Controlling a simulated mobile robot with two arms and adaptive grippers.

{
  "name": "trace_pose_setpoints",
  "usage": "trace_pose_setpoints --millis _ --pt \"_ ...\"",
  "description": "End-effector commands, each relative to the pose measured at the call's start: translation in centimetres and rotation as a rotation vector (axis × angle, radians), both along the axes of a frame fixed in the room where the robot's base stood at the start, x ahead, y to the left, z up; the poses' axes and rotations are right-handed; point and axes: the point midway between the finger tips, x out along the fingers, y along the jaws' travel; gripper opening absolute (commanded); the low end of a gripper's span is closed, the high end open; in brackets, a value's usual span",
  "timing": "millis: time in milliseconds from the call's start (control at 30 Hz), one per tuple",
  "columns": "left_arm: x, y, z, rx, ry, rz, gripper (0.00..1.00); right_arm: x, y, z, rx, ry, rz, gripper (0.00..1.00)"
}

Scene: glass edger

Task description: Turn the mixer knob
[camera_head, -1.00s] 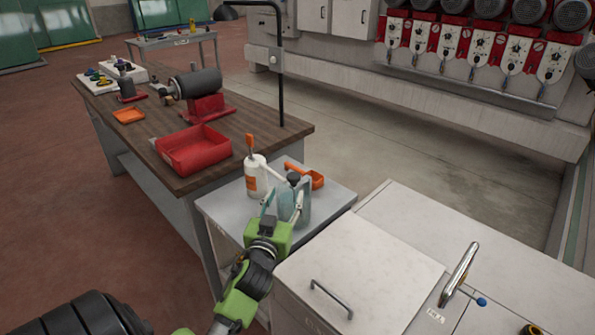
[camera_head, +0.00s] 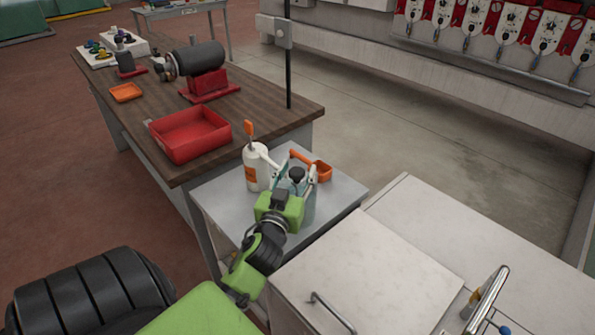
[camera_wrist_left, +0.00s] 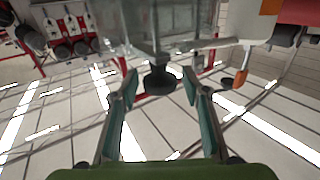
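The mixer is a clear bluish vessel (camera_head: 310,207) with a black knob (camera_head: 297,173) on top. It stands on the small grey side table. In the left wrist view the black knob (camera_wrist_left: 160,80) shows below the clear vessel (camera_wrist_left: 150,25). My left gripper (camera_head: 298,181) is at the mixer, and its green body hides part of the vessel. In the left wrist view its two teal-padded fingers (camera_wrist_left: 159,88) are apart, one on each side of the knob. Gaps show between pads and knob. My right gripper is not in view.
A white bottle (camera_head: 256,170) with an orange label and an orange scoop (camera_head: 321,170) stand close to the mixer. The wooden bench (camera_head: 140,125) with a red tray (camera_head: 190,150) is behind left. A white cabinet with a handle (camera_head: 333,313) is front right.

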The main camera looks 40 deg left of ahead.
Motion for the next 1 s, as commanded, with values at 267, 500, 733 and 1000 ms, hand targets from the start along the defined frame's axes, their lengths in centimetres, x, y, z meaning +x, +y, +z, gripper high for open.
trace_pose_setpoints --millis 267,500,733,1000 --pt "0.0 0.0 0.0 -0.001 0.0 0.0 0.06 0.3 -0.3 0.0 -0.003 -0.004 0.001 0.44" --pt "0.0 0.1 0.1 0.0 0.002 -0.035 0.06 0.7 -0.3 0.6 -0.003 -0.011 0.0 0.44" --pt "0.0 0.2 0.3 0.004 0.006 -0.163 0.06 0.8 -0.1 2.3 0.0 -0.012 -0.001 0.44" --pt "0.0 0.3 0.2 0.008 0.009 -0.406 0.06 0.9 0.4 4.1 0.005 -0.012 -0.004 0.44"
